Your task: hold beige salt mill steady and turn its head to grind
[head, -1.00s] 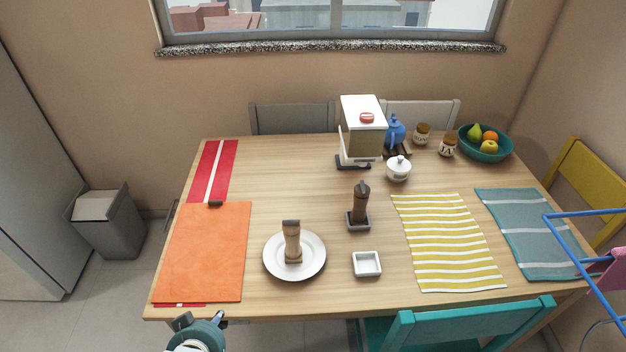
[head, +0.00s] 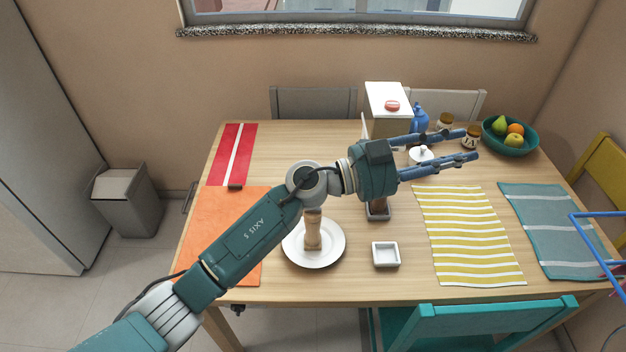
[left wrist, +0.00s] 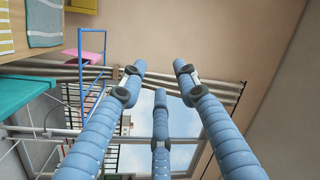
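The beige salt mill (head: 313,232) stands upright on the white plate (head: 296,252) at the front of the table. Its top is partly hidden behind my left arm. My left gripper (head: 468,146) is open and empty, with its fingers pointing right, above the table and to the right of the mill. In the left wrist view its blue fingers (left wrist: 160,85) are spread with nothing between them. My right gripper is in no view.
A small white square dish (head: 386,254) lies right of the plate. A yellow striped mat (head: 470,240), a teal mat (head: 550,230), a fruit bowl (head: 510,142), and a white-topped dispenser (head: 388,96) are on the table. A teal chair (head: 480,318) stands at the front edge.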

